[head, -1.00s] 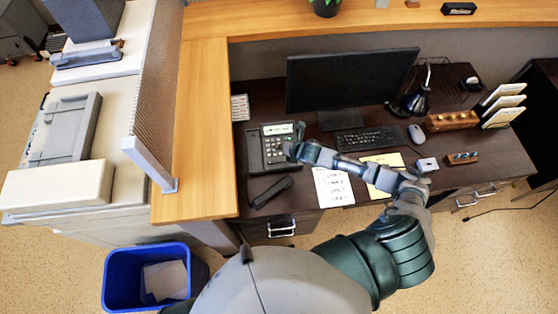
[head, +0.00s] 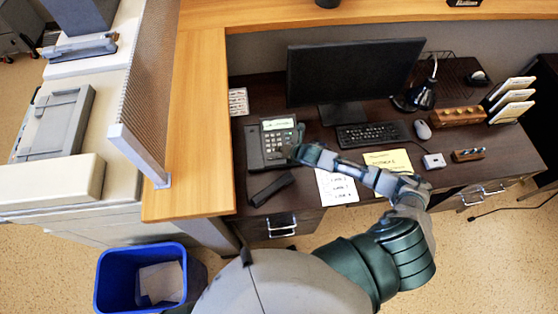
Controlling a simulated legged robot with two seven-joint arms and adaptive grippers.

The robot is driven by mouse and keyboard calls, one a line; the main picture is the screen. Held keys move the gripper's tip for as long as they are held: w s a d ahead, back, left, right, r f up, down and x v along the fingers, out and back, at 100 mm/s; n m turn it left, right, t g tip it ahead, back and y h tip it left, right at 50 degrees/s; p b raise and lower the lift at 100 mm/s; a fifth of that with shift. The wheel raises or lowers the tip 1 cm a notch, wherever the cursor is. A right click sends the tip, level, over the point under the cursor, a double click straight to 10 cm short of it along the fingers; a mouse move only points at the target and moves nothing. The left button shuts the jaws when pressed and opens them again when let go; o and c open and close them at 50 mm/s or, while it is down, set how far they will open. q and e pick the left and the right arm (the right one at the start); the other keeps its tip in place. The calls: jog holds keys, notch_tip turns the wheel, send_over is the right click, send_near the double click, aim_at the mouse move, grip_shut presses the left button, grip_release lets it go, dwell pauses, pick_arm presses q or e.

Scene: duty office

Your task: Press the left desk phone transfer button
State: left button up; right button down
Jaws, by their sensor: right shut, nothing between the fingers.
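The desk phone (head: 259,154) stands at the left end of the dark desk, with a lit greenish screen and a keypad. Its handset (head: 271,190) lies off the cradle on the desk in front of it. My right gripper (head: 294,151) is shut and empty, with its tip at the right side of the phone's keypad. I cannot tell whether it touches a button. The gripper hides part of the phone's right edge, and the transfer button cannot be made out. My left gripper is not in view.
A monitor (head: 350,72), a keyboard (head: 372,134) and a mouse (head: 423,130) are behind and right of my arm. A white paper (head: 337,188) and a yellow note (head: 390,160) lie under it. A wooden ledge (head: 190,150) borders the desk's left. A blue bin (head: 145,278) is on the floor.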

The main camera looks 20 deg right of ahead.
aim_at(280, 158)
notch_tip(280, 158, down, 4)
jog(key=shift+r+b, duration=0.25)
jog(key=shift+b, duration=0.45)
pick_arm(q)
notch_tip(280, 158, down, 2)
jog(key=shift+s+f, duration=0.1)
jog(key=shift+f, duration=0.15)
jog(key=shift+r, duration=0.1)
pick_arm(e)
jog(key=shift+f, duration=0.3)
dwell(0.3)
jog(key=shift+f, duration=0.45)
dwell(0.6)
jog(key=shift+r, duration=0.1)
pick_arm(q)
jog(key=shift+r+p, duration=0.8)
jog(key=shift+p, duration=0.05)
pick_arm(e)
jog(key=shift+r, duration=0.75)
notch_tip(280, 158, up, 5)
jog(key=p, duration=0.5)
jog(key=shift+r, duration=0.1)
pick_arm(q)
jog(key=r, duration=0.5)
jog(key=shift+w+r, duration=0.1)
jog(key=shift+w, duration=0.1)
